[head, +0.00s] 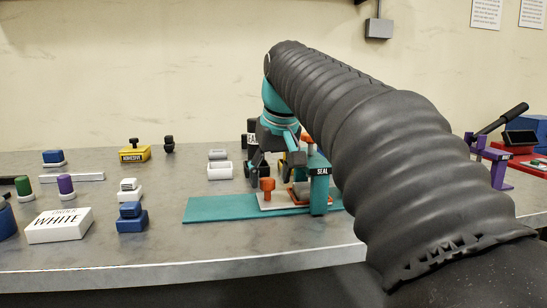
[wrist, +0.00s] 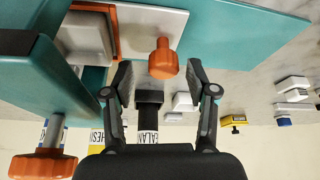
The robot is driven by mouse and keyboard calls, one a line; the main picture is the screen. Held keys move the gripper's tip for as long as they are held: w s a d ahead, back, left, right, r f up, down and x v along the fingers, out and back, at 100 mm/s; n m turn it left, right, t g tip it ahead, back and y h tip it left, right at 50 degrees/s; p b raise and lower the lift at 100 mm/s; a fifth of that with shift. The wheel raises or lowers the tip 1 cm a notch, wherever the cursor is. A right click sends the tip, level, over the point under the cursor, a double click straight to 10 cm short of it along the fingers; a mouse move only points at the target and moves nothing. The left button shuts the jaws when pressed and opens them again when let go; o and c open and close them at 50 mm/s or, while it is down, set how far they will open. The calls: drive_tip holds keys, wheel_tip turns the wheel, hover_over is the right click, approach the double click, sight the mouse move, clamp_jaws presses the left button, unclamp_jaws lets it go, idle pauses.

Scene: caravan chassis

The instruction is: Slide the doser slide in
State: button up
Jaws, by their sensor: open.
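The doser slide (head: 272,203) is a pale flat plate with an upright orange knob (head: 267,185). It lies on the teal base (head: 210,208), partly out on the left of the teal stand marked SEAL (head: 319,185). An orange-edged part sits at the stand's foot. In the wrist view the slide (wrist: 150,22) and its orange knob (wrist: 163,58) show between and just beyond my fingertips. My gripper (wrist: 158,75) is open and empty, with a finger on either side of the knob in that view. Contact cannot be told. In the head view my gripper (head: 270,165) is beside the stand, partly hidden.
A dark sealant bottle (wrist: 150,105) stands behind the doser. A white tray (head: 220,171), a yellow box (head: 134,153) and several small stamps and blocks are to the left. A purple press (head: 497,165) stands at the right.

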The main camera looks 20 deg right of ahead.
drive_tip(key=v, duration=1.1)
drive_tip(key=shift+r, duration=0.3)
drive_tip(key=shift+s, duration=0.1)
